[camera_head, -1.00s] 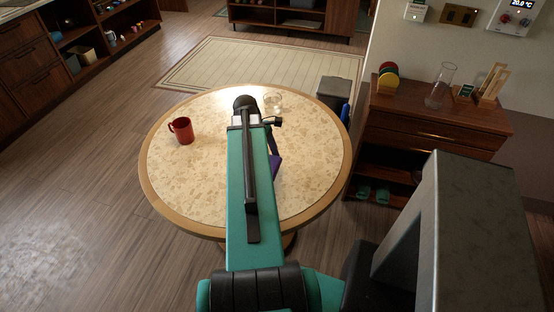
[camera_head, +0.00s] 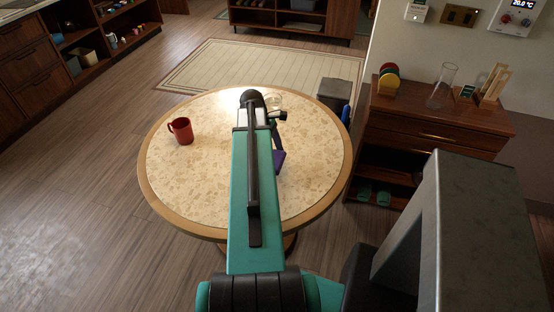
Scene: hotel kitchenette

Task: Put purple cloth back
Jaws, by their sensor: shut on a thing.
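The purple cloth (camera_head: 279,161) shows as a small patch just right of my arm, over the round table (camera_head: 205,180). My gripper (camera_head: 277,147) points down beside the arm and is shut on the cloth. My arm hides part of the gripper and perhaps part of the cloth. I cannot tell whether the cloth touches the tabletop.
A red mug (camera_head: 181,130) stands at the table's left. A clear glass (camera_head: 274,101) stands near its far edge, close to my arm. A wooden cabinet (camera_head: 430,125) at the right holds a glass vase (camera_head: 441,86). A grey bin (camera_head: 334,94) stands behind the table.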

